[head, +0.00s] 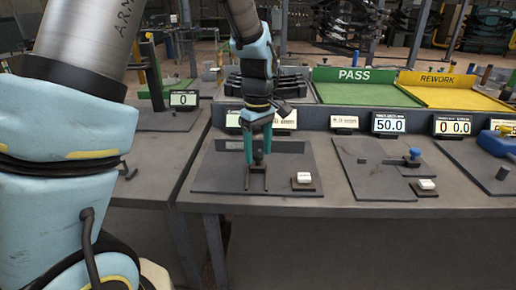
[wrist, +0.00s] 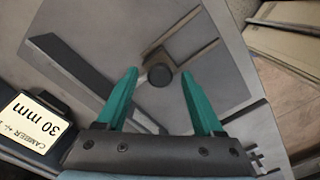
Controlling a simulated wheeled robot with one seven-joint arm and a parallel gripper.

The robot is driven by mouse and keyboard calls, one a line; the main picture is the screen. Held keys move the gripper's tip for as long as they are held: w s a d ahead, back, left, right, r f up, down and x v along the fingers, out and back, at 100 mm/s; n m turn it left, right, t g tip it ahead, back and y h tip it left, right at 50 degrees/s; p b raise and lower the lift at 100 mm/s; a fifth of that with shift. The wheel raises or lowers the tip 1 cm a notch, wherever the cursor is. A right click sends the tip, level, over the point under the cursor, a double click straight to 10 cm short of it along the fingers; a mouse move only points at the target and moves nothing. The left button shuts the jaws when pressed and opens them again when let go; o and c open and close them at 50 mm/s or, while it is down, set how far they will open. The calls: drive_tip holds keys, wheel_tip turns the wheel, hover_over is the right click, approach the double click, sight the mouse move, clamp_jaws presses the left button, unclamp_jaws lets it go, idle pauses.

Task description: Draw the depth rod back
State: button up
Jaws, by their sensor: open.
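A dark round knob (head: 259,156), which looks like the end of the depth rod, stands on a grey plate (head: 215,172) at the front bench. In the wrist view the knob (wrist: 160,75) lies between my two green fingertips, with a short pale piece beside it and a pair of dark rails (wrist: 200,53) beyond. My gripper (head: 258,148) points down over the plate, its fingers apart on either side of the knob. I see gaps beside the knob in the wrist view. The rest of the rod cannot be made out.
A white button block (head: 304,178) sits right of the rails. Further right are a blue-knobbed station (head: 414,154), displays, and green PASS (head: 355,92) and yellow REWORK (head: 455,97) trays.

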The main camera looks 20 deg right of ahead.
drive_tip(key=shift+f, duration=0.1)
clamp_jaws()
idle(0.6)
idle(0.8)
